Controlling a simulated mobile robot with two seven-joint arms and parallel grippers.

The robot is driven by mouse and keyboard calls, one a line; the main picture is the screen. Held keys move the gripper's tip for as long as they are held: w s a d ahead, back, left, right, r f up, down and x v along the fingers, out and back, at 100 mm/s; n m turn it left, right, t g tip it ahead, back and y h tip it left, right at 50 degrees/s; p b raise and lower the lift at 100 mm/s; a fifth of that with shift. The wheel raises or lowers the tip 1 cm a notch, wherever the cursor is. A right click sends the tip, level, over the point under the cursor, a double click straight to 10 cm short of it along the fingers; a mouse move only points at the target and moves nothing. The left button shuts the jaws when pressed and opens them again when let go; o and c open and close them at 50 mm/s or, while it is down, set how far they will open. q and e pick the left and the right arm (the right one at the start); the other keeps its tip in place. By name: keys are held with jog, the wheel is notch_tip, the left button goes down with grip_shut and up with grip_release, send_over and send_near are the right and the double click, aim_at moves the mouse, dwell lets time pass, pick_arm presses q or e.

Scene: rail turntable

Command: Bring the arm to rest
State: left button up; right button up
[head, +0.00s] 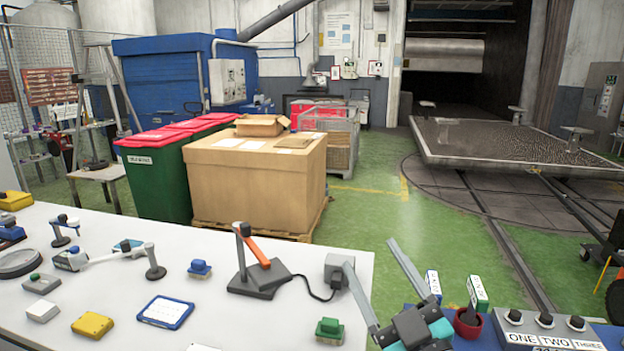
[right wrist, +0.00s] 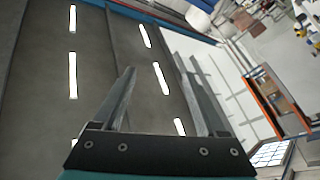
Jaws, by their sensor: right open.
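My right gripper (head: 368,252) is raised at the lower right of the head view, in front of the white table's right end. Its two grey fingers are spread apart and point up and away. Nothing shows between them. The right wrist view also shows the open gripper (right wrist: 157,64) empty, against a dark ceiling with several bright lamps (right wrist: 73,75). My left gripper is in neither view.
The white table (head: 110,325) holds several small devices, including a black base with an orange lever (head: 258,252) and a blue-rimmed panel (head: 166,312). A red cup (head: 467,323) and a numbered button box (head: 550,335) are right of the gripper. Green floor lies beyond.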

jog(key=s+d+f+m+g+h, duration=0.2)
jog(key=d+f+m+g+h, duration=0.15)
jog(key=f, duration=0.45)
jog(key=s+d+f+m+g+h, duration=0.25)
jog(key=d+f+m+h, duration=0.2)
jog(key=f, duration=0.35)
jog(key=s+f+g+y, duration=0.1)
jog(key=s+f+g, duration=0.5)
jog(key=s, duration=0.3)
jog(key=s+f+g, duration=0.5)
jog(key=s+f, duration=0.2)
jog(key=s, duration=0.3)
notch_tip(320, 180, down, 25)
jog(key=s+n+g+b, duration=0.1)
jog(key=b, duration=0.3)
jog(key=s+d+f+g+b, duration=0.1)
jog(key=s+d+f+b, duration=0.1)
jog(key=s+f, duration=1.3)
notch_tip(320, 180, down, 2)
jog(key=shift+s+f+g+b, duration=0.25)
jog(key=shift+s+g+b, duration=0.05)
jog(key=shift+s+b, duration=0.1)
